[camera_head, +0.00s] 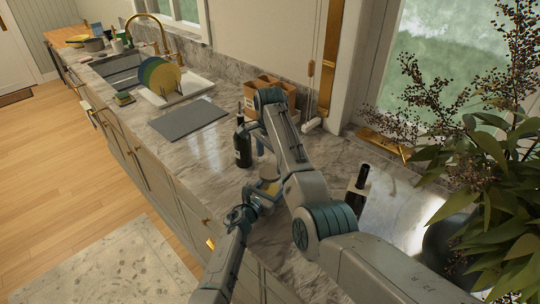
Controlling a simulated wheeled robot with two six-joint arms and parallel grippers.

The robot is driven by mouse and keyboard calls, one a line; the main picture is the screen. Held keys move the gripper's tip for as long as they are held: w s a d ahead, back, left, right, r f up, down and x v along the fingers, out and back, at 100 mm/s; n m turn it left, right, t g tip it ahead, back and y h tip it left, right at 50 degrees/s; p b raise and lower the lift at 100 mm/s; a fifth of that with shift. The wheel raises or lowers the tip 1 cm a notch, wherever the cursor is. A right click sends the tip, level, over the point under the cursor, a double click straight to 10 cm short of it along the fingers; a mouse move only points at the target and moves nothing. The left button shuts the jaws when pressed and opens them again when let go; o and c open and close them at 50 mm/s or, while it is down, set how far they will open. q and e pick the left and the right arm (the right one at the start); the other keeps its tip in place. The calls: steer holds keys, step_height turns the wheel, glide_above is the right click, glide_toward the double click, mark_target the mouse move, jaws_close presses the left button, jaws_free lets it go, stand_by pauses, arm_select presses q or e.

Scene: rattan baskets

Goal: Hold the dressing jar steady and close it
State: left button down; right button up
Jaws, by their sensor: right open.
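The dressing jar (269,187) seems to be the small pale-yellow vessel on the marble counter, low in the middle of the view. Its top and lid are too small and covered to make out. My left gripper (261,200) is at the jar's near left side; whether its fingers touch or grip the jar is unclear. My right gripper (263,150) is open, above and just behind the jar, partly hidden by my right arm.
A dark labelled bottle (242,146) stands close left of my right gripper. Another dark bottle (358,190) stands right of my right arm. A grey mat (188,119), a plate rack (175,92) and a cardboard box (275,88) are behind. Leafy branches (490,150) fill the right.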

mark_target(270, 171)
steer(key=n, duration=0.4)
steer(key=shift+r, duration=0.4)
steer(key=n, duration=0.2)
steer(key=r+n, duration=0.1)
steer(key=n, duration=0.7)
steer(key=shift+r+n, duration=0.3)
steer(key=shift+r, duration=0.1)
steer(key=n, duration=0.5)
steer(key=shift+r, duration=0.4)
steer(key=shift+f, duration=4)
steer(key=shift+c, duration=0.4)
